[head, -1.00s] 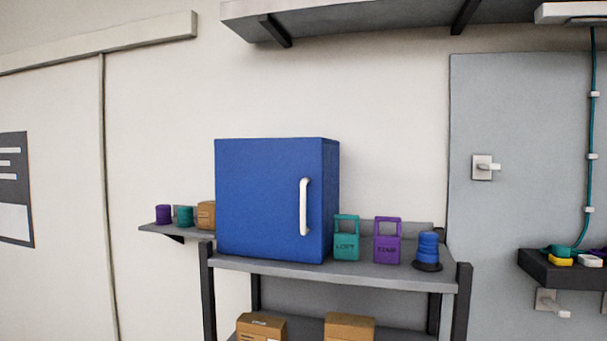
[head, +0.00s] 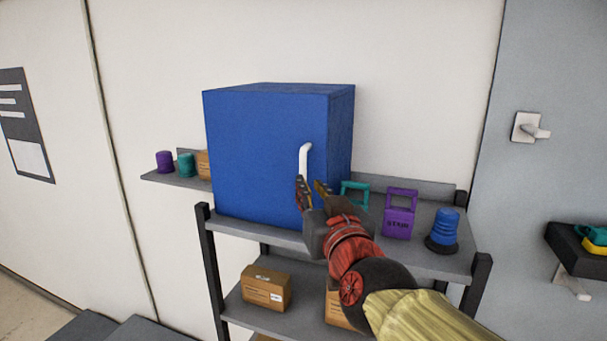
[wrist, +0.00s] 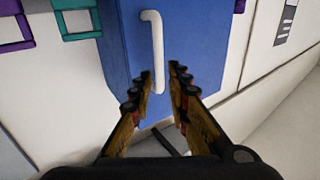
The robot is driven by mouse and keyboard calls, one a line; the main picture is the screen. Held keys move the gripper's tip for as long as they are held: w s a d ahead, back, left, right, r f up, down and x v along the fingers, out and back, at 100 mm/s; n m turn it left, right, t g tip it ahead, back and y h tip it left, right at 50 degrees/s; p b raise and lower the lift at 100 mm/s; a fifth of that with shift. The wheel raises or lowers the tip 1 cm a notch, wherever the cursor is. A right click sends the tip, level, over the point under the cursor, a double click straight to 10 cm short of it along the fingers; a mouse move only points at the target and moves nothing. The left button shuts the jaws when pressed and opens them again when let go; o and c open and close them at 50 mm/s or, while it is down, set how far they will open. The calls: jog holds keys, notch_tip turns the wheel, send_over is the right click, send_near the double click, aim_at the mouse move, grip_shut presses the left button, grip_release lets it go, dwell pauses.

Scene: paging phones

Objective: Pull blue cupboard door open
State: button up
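The blue cupboard (head: 262,150) stands on the grey shelf's top board with its front door shut. It also shows in the wrist view (wrist: 195,50). A white vertical bar handle (head: 304,160) sits near the door's right edge, its lower part hidden behind my gripper in the head view. My gripper (head: 312,186) is in front of the handle's lower end. In the wrist view the two fingers (wrist: 155,85) are apart, and the handle (wrist: 157,50) lies in line with the gap between them. I cannot tell whether the handle's lower end is between the fingertips.
A teal lock-shaped item (head: 355,192), a purple one (head: 398,215) and a blue spool (head: 444,230) stand right of the cupboard. A cardboard box (head: 266,288) lies on the lower shelf (head: 240,306). A wall-mounted dark tray (head: 580,248) is at far right.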

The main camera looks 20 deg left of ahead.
jog(key=x, duration=0.8)
jog(key=shift+w+f, duration=0.1)
jog(key=shift+f, duration=0.2)
grip_shut()
dwell(0.4)
